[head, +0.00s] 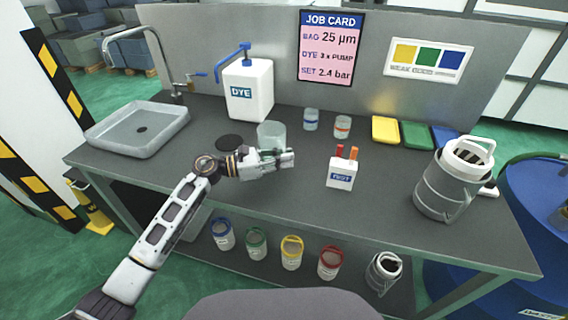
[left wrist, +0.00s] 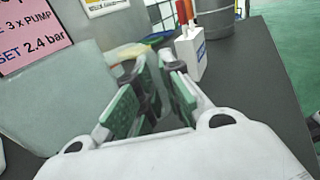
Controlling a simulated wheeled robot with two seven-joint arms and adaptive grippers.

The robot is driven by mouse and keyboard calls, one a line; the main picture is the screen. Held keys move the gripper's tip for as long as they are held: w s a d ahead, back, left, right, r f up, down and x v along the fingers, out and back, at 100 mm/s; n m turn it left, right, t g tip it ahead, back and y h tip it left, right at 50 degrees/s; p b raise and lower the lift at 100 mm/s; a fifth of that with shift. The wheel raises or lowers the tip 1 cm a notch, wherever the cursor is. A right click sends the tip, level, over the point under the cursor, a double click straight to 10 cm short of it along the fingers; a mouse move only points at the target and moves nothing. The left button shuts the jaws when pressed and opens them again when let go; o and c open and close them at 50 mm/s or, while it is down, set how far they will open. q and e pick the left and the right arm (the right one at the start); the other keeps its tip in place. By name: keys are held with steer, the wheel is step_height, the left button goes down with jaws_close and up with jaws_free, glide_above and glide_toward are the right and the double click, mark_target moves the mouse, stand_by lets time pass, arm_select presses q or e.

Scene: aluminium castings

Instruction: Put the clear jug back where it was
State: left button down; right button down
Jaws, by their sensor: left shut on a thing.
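The clear jug (head: 271,134) is a pale, see-through vessel at the left middle of the bench, upright, just behind my left gripper (head: 282,159). In the left wrist view the jug (left wrist: 50,95) fills the left side, close to the fingers. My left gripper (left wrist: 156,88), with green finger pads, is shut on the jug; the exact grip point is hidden. I cannot tell whether the jug's base touches the bench. A dark round spot (head: 229,142) lies on the bench left of the jug. My right gripper is not in view.
A white DYE pump container (head: 248,92) stands behind the jug, with a grey sink (head: 138,130) to the left. Two small jars (head: 311,120) stand behind right. A white TEST box (head: 341,174) is right of the gripper. A grey canister (head: 446,185) stands far right.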

arm_select(q)
steer(key=shift+f, duration=0.95)
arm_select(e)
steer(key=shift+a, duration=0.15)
arm_select(q)
steer(key=shift+f, duration=0.1)
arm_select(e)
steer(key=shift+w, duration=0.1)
arm_select(q)
steer(key=c, duration=1.6)
jaws_free()
steer(key=shift+o, duration=0.2)
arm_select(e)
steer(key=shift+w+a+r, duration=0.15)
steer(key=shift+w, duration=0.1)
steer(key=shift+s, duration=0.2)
